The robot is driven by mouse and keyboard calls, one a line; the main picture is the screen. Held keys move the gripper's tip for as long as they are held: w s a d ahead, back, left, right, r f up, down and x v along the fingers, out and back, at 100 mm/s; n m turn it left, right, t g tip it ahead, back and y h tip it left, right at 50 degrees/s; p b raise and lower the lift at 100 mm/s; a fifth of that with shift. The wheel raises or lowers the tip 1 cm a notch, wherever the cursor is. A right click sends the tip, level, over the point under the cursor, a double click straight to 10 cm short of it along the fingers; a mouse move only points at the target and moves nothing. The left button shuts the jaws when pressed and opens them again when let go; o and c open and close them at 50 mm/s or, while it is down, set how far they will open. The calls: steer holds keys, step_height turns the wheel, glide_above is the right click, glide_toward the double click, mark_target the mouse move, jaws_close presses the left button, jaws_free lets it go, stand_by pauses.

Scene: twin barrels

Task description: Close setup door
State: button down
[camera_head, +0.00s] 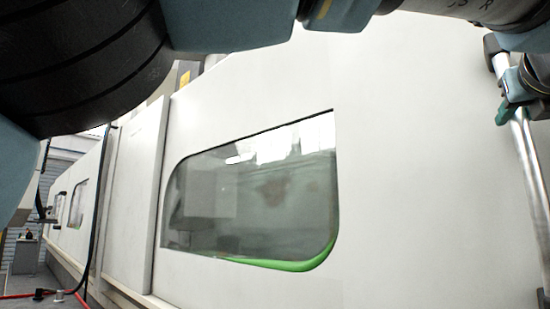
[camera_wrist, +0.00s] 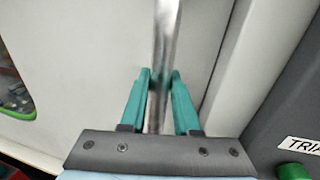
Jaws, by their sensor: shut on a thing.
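The setup door (camera_head: 400,140) is a large white panel with a dark window (camera_head: 255,195) that has a green lower edge. A silver vertical bar handle (camera_head: 531,170) stands on the door at the right of the head view. My gripper (camera_head: 525,85) is at the upper part of this handle. In the wrist view, my gripper's teal fingers (camera_wrist: 160,80) are on both sides of the handle (camera_wrist: 165,35), shut on it. A narrow seam or edge of the door shows just right of the handle in the wrist view.
A dark grey panel (camera_wrist: 285,90) with a label and a green button (camera_wrist: 292,171) stands right of the door edge. Another white machine section (camera_head: 128,190) runs to the left. Red and black cables (camera_head: 88,240) hang or lie at the lower left.

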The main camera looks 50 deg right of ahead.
steer(key=shift+s, duration=0.2)
steer(key=c, duration=0.9)
jaws_free()
steer(key=shift+s, duration=0.15)
steer(key=shift+c, duration=0.2)
steer(key=shift+o, duration=1.4)
steer(key=s+a+b, duration=0.1)
steer(key=a+b, duration=0.1)
steer(key=a, duration=0.8)
steer(key=shift+s+a+b, duration=0.15)
steer(key=shift+a+b, duration=0.15)
steer(key=shift+a, duration=0.05)
